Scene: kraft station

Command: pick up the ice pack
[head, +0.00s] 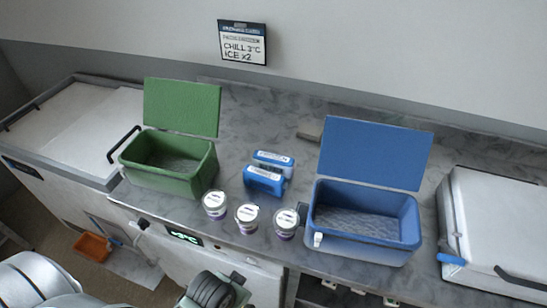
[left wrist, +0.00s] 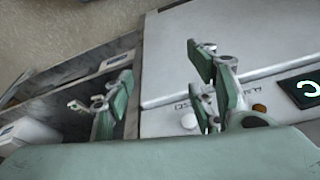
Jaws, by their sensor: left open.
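Two blue ice packs with white labels stand on the counter between the green box and the blue box. The front ice pack (head: 264,181) partly hides the rear ice pack (head: 273,158). My left gripper shows in the left wrist view (left wrist: 160,88), with its green fingers wide apart and nothing between them. It is in front of the cabinet below the counter, away from the ice packs. In the head view, only part of what looks like my left wrist shows at the bottom edge. My right gripper is not in view.
An open green box (head: 170,183) stands left of the ice packs and an open blue box (head: 365,250) stands right. Three lidded tubs (head: 247,219) stand in front of the packs, near the counter's front edge. A white cooler (head: 500,225) is at far right. Bare counter (head: 270,120) lies behind.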

